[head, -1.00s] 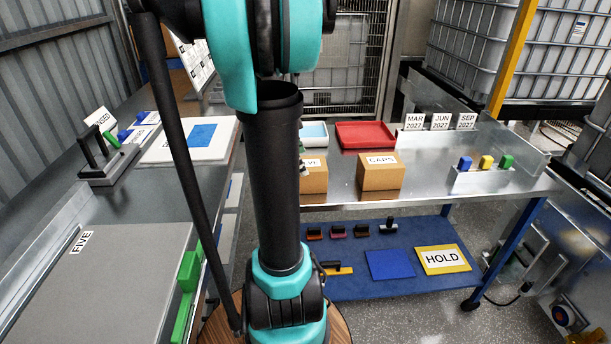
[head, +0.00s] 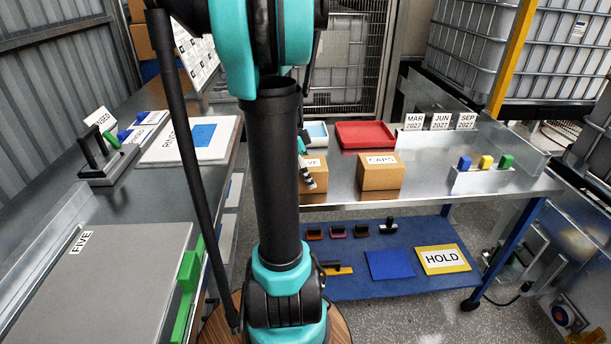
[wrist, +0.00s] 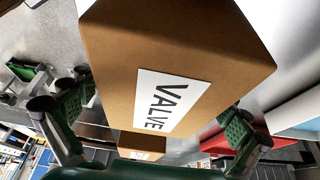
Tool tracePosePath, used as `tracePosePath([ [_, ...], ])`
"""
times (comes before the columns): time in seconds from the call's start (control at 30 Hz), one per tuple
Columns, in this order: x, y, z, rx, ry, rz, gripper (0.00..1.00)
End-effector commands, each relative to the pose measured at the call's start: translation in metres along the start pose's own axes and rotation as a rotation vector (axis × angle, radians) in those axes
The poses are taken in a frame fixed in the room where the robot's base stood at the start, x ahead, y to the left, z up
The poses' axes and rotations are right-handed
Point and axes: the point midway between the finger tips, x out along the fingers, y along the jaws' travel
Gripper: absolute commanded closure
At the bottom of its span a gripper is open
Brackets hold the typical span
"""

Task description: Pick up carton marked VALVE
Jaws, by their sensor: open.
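The VALVE carton (wrist: 190,50) is a brown box with a white label reading VALVE, large in the wrist view. In the head view the VALVE carton (head: 318,184) stands on the metal table, its left part hidden behind my arm and its label showing only "VE". My gripper (wrist: 158,108) is open, with one green-padded finger toward each side of the carton in the wrist view. I cannot tell whether the pads touch it. In the head view my gripper (head: 308,179) is at the carton's front, mostly hidden by my arm.
A CAPS carton (head: 380,178) stands to the right of the VALVE carton. Behind them are a red tray (head: 372,134) and a white-and-blue tray (head: 316,133). A holder with coloured handles (head: 483,180) is at the right. Bare table lies between it and CAPS.

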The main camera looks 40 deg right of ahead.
Motion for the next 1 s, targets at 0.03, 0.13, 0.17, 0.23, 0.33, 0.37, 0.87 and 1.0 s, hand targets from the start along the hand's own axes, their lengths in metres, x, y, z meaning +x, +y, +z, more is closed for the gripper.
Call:
tracePosePath([
  [0.03,0.0006,-0.0001,0.0003,0.000,0.000,0.000,0.00],
  [0.13,0.0018,0.0000,0.0008,0.000,0.000,0.000,0.00],
  [0.17,0.0022,0.0000,0.0010,0.000,0.000,0.000,0.00],
  [0.23,0.0030,0.0001,0.0013,0.000,0.000,0.000,0.00],
  [0.33,0.0035,0.0001,0.0015,0.000,0.000,0.000,0.00],
  [0.37,0.0035,0.0001,0.0016,0.000,0.000,0.000,0.00],
  [0.87,0.0034,0.0000,0.0015,0.000,0.000,0.000,0.41],
  [1.0,0.0034,0.0000,0.0015,0.000,0.000,0.000,0.58],
])
